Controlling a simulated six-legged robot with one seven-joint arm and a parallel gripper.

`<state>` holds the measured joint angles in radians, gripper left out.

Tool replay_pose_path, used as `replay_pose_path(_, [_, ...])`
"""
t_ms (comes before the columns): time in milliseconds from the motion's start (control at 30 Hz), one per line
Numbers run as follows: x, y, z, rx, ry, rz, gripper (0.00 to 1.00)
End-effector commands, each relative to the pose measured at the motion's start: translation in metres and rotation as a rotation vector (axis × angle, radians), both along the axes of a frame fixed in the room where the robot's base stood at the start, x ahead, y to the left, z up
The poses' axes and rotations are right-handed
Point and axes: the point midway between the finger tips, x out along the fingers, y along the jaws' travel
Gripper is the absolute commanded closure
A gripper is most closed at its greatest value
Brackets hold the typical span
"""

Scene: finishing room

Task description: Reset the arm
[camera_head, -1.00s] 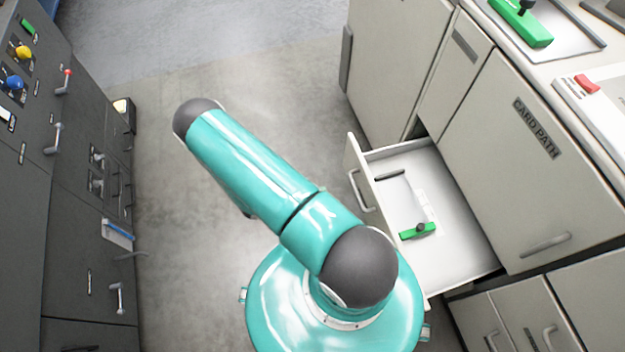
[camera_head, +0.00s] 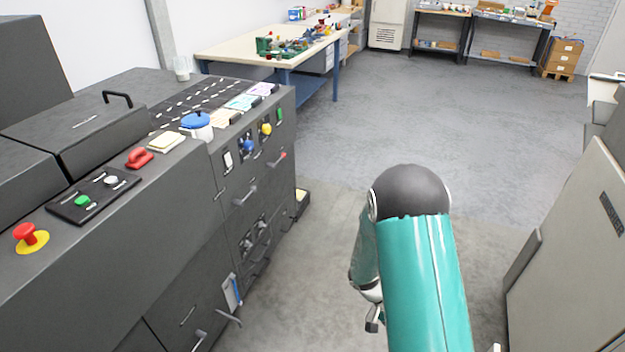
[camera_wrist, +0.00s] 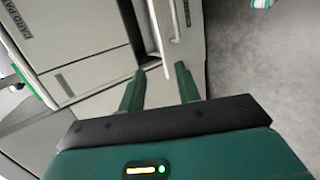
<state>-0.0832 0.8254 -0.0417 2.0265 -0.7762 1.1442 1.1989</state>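My teal arm (camera_head: 425,270) stands upright at the lower right of the head view, folded at its dark elbow joint. My gripper (camera_wrist: 160,88) shows in the wrist view with its two green fingers apart and nothing between them. In the head view only a small dark part of the arm's far end shows beside the forearm, so the fingers cannot be made out there. In the wrist view the fingers point toward the pale cabinet (camera_wrist: 75,35) and the pulled-out drawer's front (camera_wrist: 176,28). The drawer's contents are hidden.
A dark machine (camera_head: 130,260) with knobs, buttons and handles fills the left. A pale cabinet (camera_head: 575,265) stands close on the right. The grey floor (camera_head: 440,110) ahead is clear. A workbench (camera_head: 240,48) with small parts stands at the back.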

Motion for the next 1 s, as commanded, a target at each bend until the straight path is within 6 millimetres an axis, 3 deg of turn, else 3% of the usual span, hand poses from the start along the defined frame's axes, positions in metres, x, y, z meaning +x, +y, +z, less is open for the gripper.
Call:
replay_pose_path(100, [0.007, 0.010, 0.039, 0.088, -0.048, -0.002, 0.67])
replay_pose_path(467, [0.005, 0.038, 0.143, 0.351, -0.199, 0.058, 0.67])
replay_pose_path(1000, [-0.038, 0.082, 0.273, 0.669, -0.496, 0.324, 0.67])
